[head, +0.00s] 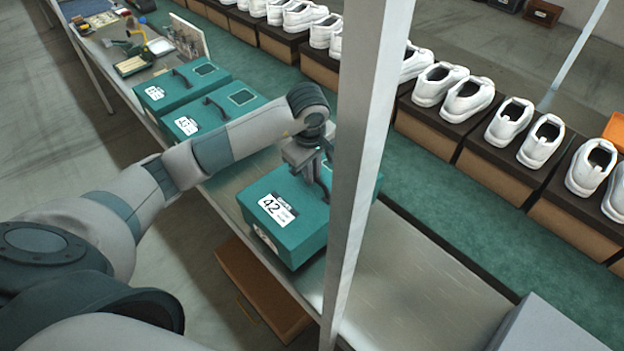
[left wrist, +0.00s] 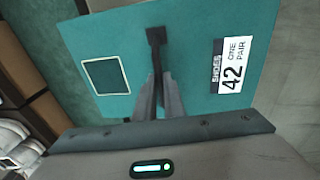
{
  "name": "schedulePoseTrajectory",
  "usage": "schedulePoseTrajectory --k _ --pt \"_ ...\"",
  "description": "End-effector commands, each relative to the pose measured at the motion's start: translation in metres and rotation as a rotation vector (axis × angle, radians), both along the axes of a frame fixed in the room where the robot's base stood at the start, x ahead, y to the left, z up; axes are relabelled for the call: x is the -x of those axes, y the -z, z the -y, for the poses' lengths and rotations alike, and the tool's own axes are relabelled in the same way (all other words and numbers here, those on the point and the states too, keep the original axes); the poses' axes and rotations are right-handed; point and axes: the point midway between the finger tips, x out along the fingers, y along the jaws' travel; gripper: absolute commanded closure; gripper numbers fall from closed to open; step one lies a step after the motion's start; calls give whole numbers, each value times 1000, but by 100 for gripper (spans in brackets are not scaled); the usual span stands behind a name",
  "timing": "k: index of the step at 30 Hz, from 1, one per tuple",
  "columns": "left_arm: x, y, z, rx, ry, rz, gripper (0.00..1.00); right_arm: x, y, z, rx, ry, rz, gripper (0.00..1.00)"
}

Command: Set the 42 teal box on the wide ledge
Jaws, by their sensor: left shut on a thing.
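The 42 teal box (head: 286,243) has a dark top handle and a white label reading 42. My left gripper (head: 321,180) is above it, shut on the handle. In the left wrist view the fingers of my left gripper (left wrist: 158,95) close around the dark handle, and the teal lid of the 42 teal box (left wrist: 190,45) fills much of the picture. The grey wide ledge (head: 425,285) runs along the near side of the green belt. The box is over its left stretch; I cannot tell whether it touches. A post hides the box's right end. My right gripper is not in view.
A pale upright post (head: 365,150) stands right beside the box. Two other teal boxes (head: 195,120) stand further back on the ledge. White shoes on brown boxes (head: 490,165) line the green belt (head: 440,205). A brown drawer (head: 262,290) is below.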

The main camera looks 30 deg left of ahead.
Motion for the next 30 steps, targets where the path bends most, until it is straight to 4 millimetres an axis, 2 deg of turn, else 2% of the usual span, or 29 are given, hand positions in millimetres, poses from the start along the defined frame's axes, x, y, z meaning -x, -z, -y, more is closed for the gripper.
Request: schedulePoseTrajectory --k 6,10,22,23,24,30 --pt "0 19 1 2 0 0 100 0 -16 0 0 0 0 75" --pt "0 28 0 2 -1 3 100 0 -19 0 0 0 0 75" --pt "-1 32 0 1 0 4 100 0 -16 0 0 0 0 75" --pt "0 33 0 0 1 1 84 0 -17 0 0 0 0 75" --pt "0 33 0 0 1 1 74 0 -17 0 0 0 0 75" --pt "0 33 0 1 1 1 72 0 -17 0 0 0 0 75"
